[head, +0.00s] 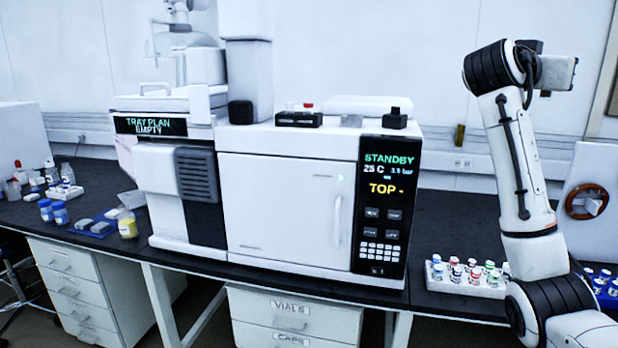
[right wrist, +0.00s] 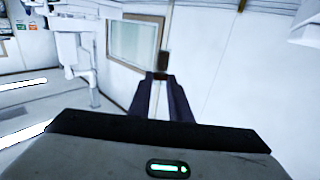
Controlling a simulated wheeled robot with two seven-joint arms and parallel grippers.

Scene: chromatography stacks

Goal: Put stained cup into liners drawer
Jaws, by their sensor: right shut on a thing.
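My right arm rises at the right of the head view, and its wrist end (head: 556,73) is high above the bench, facing right. In the right wrist view my right gripper (right wrist: 160,78) has its dark fingers nearly together at the tips. It is shut on a small dark thing (right wrist: 163,62), which I cannot identify as the stained cup. I cannot make out a stained cup elsewhere. Under the bench, one drawer reads VIALS (head: 291,307) and the one below reads CAPS (head: 291,340). No drawer marked liners shows. My left gripper is not in view.
A large white instrument (head: 285,200) fills the middle of the black bench. A white rack (head: 465,285) of colour-capped vials and blue-capped vials (head: 603,283) are at the right. Bottles and jars (head: 60,212) stand at the left. An unlabelled drawer unit (head: 75,290) stands below.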

